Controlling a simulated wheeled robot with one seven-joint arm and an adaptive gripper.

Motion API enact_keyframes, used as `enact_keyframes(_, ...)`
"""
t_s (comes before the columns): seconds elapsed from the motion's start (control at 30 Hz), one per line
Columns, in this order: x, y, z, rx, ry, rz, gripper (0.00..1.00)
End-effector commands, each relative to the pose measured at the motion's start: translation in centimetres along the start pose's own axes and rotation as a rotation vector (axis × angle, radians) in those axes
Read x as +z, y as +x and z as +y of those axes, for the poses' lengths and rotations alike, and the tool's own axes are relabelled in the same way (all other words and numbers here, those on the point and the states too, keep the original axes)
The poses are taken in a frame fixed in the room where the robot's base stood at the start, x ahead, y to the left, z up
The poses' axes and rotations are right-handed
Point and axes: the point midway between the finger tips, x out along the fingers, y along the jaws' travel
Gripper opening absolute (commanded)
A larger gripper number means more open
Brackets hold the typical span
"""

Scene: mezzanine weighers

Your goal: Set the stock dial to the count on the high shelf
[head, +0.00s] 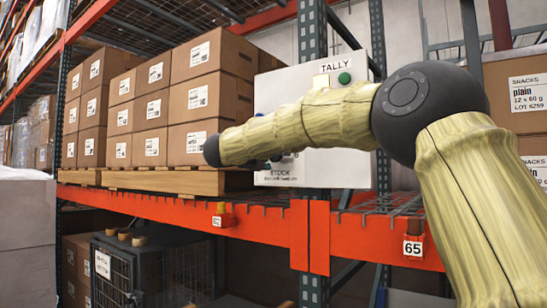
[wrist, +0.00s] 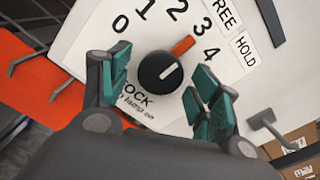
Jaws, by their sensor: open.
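A white panel headed TALLY (head: 292,85) stands in the rack; my arm hides its middle in the head view. In the wrist view the dark round stock dial (wrist: 158,72) has numbers 0 to 4 around it. Its orange pointer (wrist: 184,45) points toward the 3. My gripper (wrist: 160,95) is open, its green-padded fingers on either side of the dial, apart from it as far as I can tell. In the head view my gripper is hidden behind my arm. Stacked brown cartons (head: 202,98) sit on a wooden pallet (head: 180,181) on the orange-beamed shelf.
FREE and HOLD labels (wrist: 243,48) are beside the dial, with a grey bracket (wrist: 270,127) at the right. A green button (head: 344,78) is on the panel. An orange beam (head: 180,210) crosses below. A wire cage (head: 165,275) stands lower; SNACKS cartons (head: 515,95) are at right.

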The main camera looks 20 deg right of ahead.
Motion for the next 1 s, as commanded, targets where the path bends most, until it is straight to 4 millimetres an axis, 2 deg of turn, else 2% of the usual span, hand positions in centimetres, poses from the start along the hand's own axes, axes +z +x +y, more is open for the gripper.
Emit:
enact_keyframes(0.6, 0.0, -9.8, -0.1, 0.001, -0.001, -0.001, 0.63)
enact_keyframes(0.8, 0.0, -11.3, -0.1, 0.0, 0.0, 0.0, 0.63)
enact_keyframes(1.0, 0.0, -11.6, -0.1, 0.0, 0.001, 0.0, 0.63)
